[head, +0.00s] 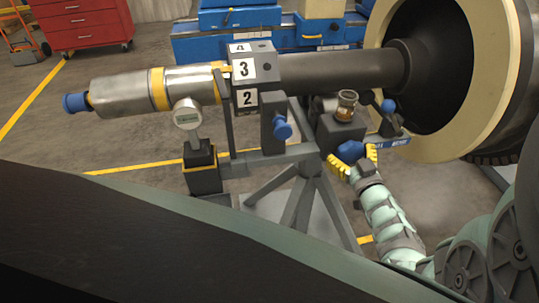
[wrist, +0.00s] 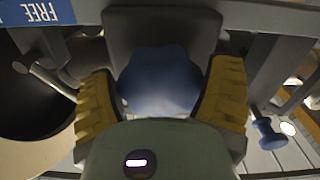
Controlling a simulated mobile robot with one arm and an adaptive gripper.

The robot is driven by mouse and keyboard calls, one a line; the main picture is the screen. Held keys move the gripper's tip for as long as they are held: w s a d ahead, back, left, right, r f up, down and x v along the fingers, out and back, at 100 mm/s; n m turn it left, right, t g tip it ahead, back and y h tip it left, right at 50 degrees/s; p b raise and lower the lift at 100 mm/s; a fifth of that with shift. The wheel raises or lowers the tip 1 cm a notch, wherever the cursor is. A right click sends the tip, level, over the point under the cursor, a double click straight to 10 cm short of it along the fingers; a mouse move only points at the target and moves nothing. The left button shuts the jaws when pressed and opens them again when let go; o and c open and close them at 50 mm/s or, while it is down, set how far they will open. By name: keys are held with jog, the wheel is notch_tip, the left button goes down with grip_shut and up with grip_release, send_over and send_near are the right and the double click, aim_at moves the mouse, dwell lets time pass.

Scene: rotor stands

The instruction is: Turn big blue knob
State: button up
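The big blue knob (head: 349,152) is lobed and sits on the front of a dark grey box (head: 340,129) on the stand. In the wrist view the knob (wrist: 160,82) fills the middle, in front of a grey housing. My gripper (head: 356,160) reaches it from the lower right, with one yellow finger on each side of the knob. In the wrist view my gripper (wrist: 161,92) has its fingers spread wide around the knob, with narrow dark gaps near the tips. Whether the lower finger parts touch the knob is hard to tell. My gripper's palm hides the knob's lower edge.
A smaller blue knob (head: 282,129) is on the stand's clamp, left of the big one. A glass-topped cup (head: 346,104) stands on the box. A blue "FREE" label (wrist: 34,11) and a grey bar lie close to my left finger. A large cream-rimmed rotor (head: 492,125) stands at right.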

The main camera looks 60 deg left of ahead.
jog(key=c, duration=0.6)
jog(key=shift+n, duration=0.3)
jog(key=n+b, duration=0.2)
jog(key=n, duration=0.1)
jog(key=shift+f, duration=0.1)
jog(key=shift+n+b, duration=1.4)
jog(key=shift+n, duration=1.3)
jog(key=shift+c, duration=0.2)
jog(key=shift+w, duration=0.1)
jog(key=o, duration=1.1)
jog(key=shift+r, duration=0.2)
jog(key=shift+d, duration=0.1)
jog(key=v, duration=1.2)
